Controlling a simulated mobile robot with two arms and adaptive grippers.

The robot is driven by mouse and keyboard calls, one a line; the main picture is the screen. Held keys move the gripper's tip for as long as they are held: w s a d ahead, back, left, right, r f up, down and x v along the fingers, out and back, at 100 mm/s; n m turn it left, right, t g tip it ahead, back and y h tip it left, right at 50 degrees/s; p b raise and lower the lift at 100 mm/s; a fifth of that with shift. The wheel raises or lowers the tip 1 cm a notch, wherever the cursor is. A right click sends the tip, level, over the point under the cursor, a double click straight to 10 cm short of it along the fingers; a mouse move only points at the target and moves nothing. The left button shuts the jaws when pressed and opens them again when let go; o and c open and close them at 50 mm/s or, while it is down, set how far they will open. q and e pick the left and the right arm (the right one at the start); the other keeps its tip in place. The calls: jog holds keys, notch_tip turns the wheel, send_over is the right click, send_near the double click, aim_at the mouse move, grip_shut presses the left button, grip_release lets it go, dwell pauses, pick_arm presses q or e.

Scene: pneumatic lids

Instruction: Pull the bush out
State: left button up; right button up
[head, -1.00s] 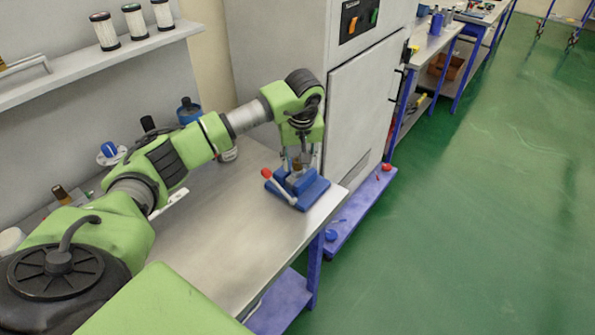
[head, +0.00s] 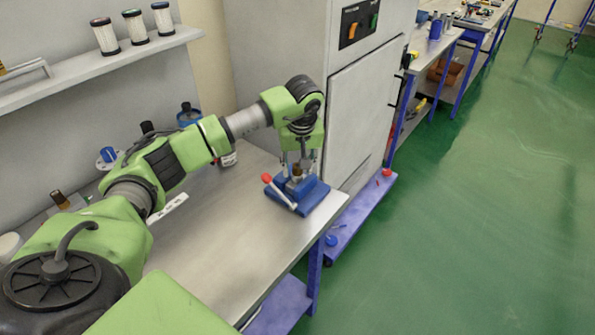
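A blue vise-like fixture (head: 308,200) with a red-tipped lever (head: 280,193) stands near the far right corner of the metal workbench. A small brownish, brass-coloured piece, likely the bush (head: 297,171), stands upright at the top of the fixture. My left gripper (head: 298,168) points down above the fixture. Its two thin fingers are apart, one on each side of the bush, with a visible gap. Whether a fingertip touches the fixture is too small to tell. My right gripper is not in view.
The workbench (head: 215,245) is mostly clear in front of the fixture. A grey cabinet (head: 360,120) stands close behind and right of it. Bottles and small items line the wall, including a blue-capped container (head: 188,115). A shelf (head: 85,65) holds white cylinders.

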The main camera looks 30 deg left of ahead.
aim_at(297, 164)
pick_arm(q)
grip_shut()
jog(key=shift+r, duration=0.15)
jog(key=shift+r+p, duration=0.65)
jog(key=shift+r, duration=0.3)
jog(key=shift+r+p, duration=0.3)
jog(key=shift+r, duration=0.25)
jog(key=shift+r+p, duration=1.6)
jog(key=shift+r, duration=0.85)
